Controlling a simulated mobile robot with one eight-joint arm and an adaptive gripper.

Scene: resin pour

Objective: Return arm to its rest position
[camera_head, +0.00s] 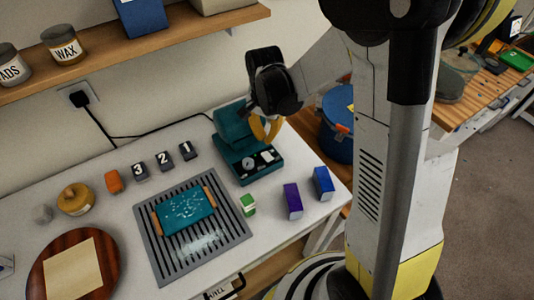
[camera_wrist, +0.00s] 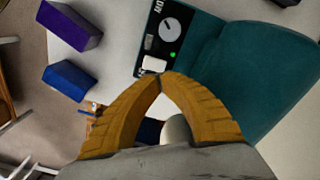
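My gripper (camera_head: 266,138) has yellow-orange fingers and hangs over the teal machine (camera_head: 240,160) at the back right of the white table. In the wrist view my gripper (camera_wrist: 162,76) shows its two curved fingertips meeting, with nothing held at the tips. The machine's black panel (camera_wrist: 163,35) shows a dial, a white block and a green light. Its teal part (camera_wrist: 250,70) fills the right of the wrist view. I cannot tell whether the fingers touch the machine. A pale rounded thing (camera_wrist: 177,130) shows in the gap between the fingers.
A grey slatted rack (camera_head: 165,262) holds a teal tray (camera_head: 185,212). Purple (camera_head: 293,201), blue (camera_head: 323,183) and green (camera_head: 248,205) boxes stand right of it. Numbered black blocks (camera_head: 163,160) stand behind. A shelf (camera_head: 120,45) with jars overhangs. A blue bin (camera_head: 338,125) stands beyond the table.

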